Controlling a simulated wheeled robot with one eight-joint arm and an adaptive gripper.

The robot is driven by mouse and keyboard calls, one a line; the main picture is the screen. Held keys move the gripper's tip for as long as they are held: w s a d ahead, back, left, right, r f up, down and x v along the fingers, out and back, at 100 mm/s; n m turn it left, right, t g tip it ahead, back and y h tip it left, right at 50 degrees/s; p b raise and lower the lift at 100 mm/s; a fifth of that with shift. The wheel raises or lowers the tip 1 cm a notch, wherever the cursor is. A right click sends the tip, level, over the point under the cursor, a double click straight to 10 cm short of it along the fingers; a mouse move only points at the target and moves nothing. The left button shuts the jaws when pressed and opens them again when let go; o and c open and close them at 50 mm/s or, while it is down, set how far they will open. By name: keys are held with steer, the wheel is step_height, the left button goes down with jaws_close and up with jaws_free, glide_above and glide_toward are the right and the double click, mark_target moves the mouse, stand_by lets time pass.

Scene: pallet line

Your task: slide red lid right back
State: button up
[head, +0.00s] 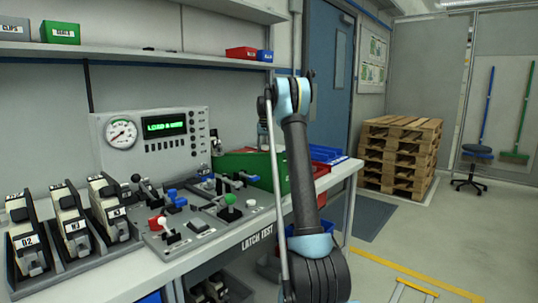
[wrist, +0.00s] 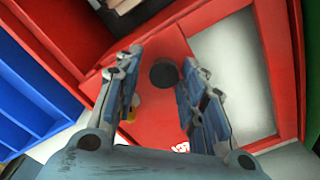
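In the wrist view, the red lid (wrist: 158,48) lies on a red box (wrist: 289,60) and carries a round black knob (wrist: 164,75). A pale open area shows to the right of the lid, inside the red frame. My gripper (wrist: 157,80) is over the lid, its two fingers apart on either side of the knob. A gap shows between the knob and each finger, and nothing is held. In the head view my arm hides the gripper and most of the red box area; I cannot make out the lid there.
A blue divided tray (wrist: 35,105) is left of the red box in the wrist view. In the head view a green box (head: 265,165) and blue bins (head: 327,154) stand near my arm. The lever panel (head: 205,222) fills the bench's middle.

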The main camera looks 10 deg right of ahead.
steer(key=shift+a+r, duration=0.1)
step_height(320, 180, up, 12)
stand_by(0.8)
